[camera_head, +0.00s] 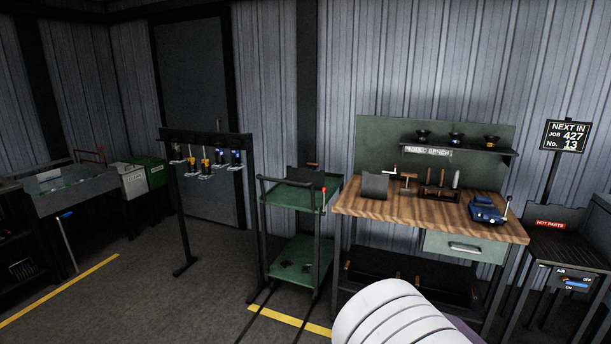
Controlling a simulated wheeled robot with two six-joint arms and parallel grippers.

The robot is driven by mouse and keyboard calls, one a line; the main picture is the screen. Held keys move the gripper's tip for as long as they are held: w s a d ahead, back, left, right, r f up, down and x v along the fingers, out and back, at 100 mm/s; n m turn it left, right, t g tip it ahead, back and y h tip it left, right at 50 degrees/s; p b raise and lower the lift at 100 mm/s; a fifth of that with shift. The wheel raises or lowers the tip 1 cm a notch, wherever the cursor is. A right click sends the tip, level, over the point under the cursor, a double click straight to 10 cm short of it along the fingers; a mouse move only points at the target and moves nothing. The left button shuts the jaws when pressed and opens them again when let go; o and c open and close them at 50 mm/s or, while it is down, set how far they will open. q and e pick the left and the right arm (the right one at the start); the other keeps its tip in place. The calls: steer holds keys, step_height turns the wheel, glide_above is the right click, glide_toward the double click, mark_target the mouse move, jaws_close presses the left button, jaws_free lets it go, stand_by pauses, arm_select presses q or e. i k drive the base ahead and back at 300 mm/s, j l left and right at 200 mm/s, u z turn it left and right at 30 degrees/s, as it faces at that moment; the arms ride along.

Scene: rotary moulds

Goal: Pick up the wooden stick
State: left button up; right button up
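I cannot make out for certain which thing is the wooden stick. Upright brown-handled tools (442,182) stand in a small dark rack on the wooden workbench (385,205), and one of them may be it. A small brown T-shaped tool (409,181) stands to the left of the rack. These things are too small to tell apart well. Neither of my grippers is in view.
A blue vise (487,211) sits on the bench's right end. A green cart (290,196) stands left of the bench, and a black rack with hanging tools (206,140) is farther left. A hot parts stand (560,245) is at right. Open floor lies at front left.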

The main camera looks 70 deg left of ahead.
mark_target(442, 174)
steer(key=u, duration=1.4)
steer(key=i+u, duration=0.1)
steer(key=i, duration=0.15)
